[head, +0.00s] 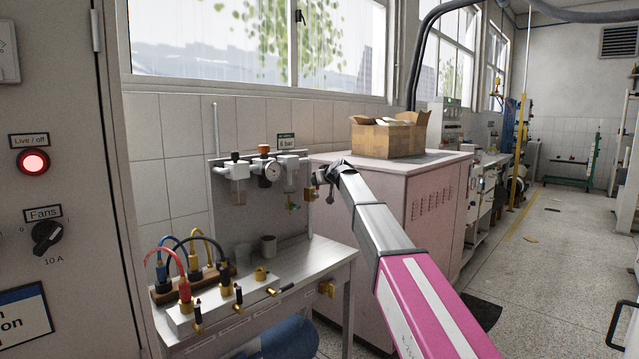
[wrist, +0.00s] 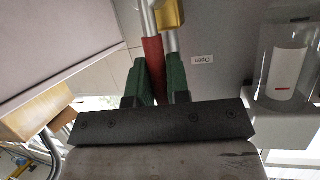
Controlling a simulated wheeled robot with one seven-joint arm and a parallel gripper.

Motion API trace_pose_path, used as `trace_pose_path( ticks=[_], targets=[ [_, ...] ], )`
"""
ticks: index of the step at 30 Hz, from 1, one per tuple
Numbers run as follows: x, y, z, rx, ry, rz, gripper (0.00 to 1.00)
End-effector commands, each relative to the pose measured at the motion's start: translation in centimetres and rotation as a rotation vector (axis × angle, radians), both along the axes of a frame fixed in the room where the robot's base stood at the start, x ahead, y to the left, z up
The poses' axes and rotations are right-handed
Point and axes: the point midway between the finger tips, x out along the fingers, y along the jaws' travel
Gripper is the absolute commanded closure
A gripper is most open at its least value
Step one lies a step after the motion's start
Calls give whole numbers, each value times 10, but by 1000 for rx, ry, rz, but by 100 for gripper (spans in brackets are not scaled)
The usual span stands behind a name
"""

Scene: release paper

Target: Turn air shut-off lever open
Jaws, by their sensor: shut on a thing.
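The air shut-off lever (wrist: 152,56) shows in the wrist view as a red-sleeved handle on a metal arm, beside a yellow valve body (wrist: 170,17). My gripper (wrist: 158,82) has dark green fingers on either side of the red sleeve and is shut on it. The lower part of the lever is hidden between the fingers. An upside-down "Open" label (wrist: 203,59) is on the grey panel beside it. The lever cannot be made out there.
A pink-grey cabinet (head: 438,205) with a cardboard box (head: 388,138) on top stands close behind my arm. A metal bench (head: 300,262) with hoses and brass fittings is below the air unit. A clear bowl (wrist: 288,65) is close right in the wrist view.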

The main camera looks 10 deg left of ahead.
Motion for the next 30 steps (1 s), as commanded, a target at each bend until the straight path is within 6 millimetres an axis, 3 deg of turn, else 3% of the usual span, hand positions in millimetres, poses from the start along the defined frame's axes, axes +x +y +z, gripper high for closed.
trace_pose_path(
  ticks=[20,21,23,30],
  targets=[
    [-4,2,-1,-45,-54,2,100],
    [-4,2,-1,-45,-54,2,80],
    [-4,2,-1,-45,-53,2,60],
    [-4,3,-1,-42,-52,0,59]
  ],
)
